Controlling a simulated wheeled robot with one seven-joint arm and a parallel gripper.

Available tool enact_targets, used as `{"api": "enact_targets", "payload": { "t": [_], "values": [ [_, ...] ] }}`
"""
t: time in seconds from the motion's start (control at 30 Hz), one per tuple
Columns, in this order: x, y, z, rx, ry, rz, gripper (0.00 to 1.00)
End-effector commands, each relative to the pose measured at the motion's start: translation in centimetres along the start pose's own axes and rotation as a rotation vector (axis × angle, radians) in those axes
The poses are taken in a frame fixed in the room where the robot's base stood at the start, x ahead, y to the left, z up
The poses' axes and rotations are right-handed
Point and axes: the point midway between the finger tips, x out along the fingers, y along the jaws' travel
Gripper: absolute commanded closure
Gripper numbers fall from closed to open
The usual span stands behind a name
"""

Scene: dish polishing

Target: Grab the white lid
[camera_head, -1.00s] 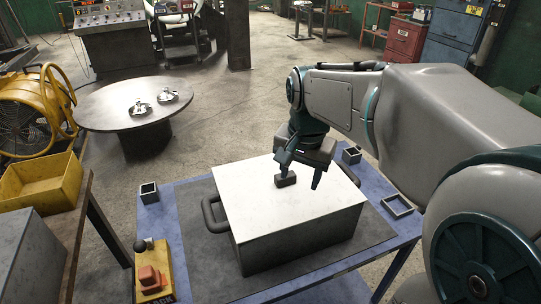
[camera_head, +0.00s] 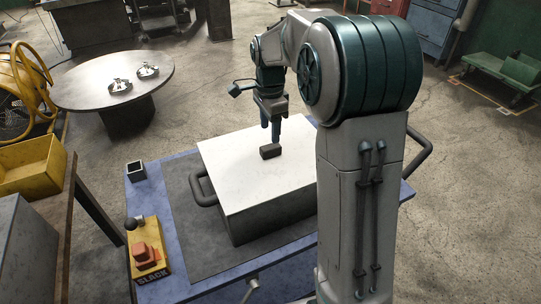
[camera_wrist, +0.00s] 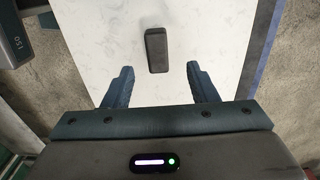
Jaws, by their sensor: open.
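The white lid (camera_head: 240,175) lies flat on a grey box (camera_head: 275,218) with dark side handles, on the blue table. A black block-shaped knob (camera_head: 271,151) stands on the lid. My gripper (camera_head: 271,134) points down just behind the knob in the head view. In the wrist view, my gripper (camera_wrist: 161,80) is open, its two blue fingers spread wide over the white lid (camera_wrist: 110,40). The black knob (camera_wrist: 156,50) lies ahead of the fingertips, roughly between their lines. Nothing is between the fingers. My arm hides the box's right side in the head view.
The blue table (camera_head: 190,270) carries a small square holder (camera_head: 136,171) and a yellow box with a red button (camera_head: 147,254). A yellow bin (camera_head: 35,168) stands at left. A round table (camera_head: 75,88) with two shiny items stands behind.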

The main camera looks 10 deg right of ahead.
Motion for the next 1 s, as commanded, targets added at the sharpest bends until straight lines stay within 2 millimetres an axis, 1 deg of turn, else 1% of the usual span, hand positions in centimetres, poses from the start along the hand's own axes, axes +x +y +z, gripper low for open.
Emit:
{"api": "enact_targets", "payload": {
  "t": [0.03,0.27,0.43,0.53,0.63,0.83,0.87,0.9,0.97,1.0],
  "values": [
    [0.6,0.0,0.0,0.000,0.000,0.002,0.47],
    [2.2,0.2,0.0,-0.002,0.000,0.002,0.47],
    [4.8,0.5,-0.1,-0.002,0.000,0.004,0.47],
    [6.0,0.4,0.0,-0.002,0.000,0.002,0.47],
    [6.5,0.4,0.0,-0.003,0.000,0.000,0.47],
    [6.6,0.4,0.0,-0.003,0.000,-0.001,0.47],
    [6.6,0.4,0.0,-0.002,0.000,-0.001,0.53],
    [6.6,0.4,0.0,-0.002,0.001,-0.001,0.64],
    [6.6,0.4,0.0,-0.002,0.000,-0.001,0.81],
    [6.6,0.4,0.0,-0.002,0.001,-0.001,0.92]
  ]
}}
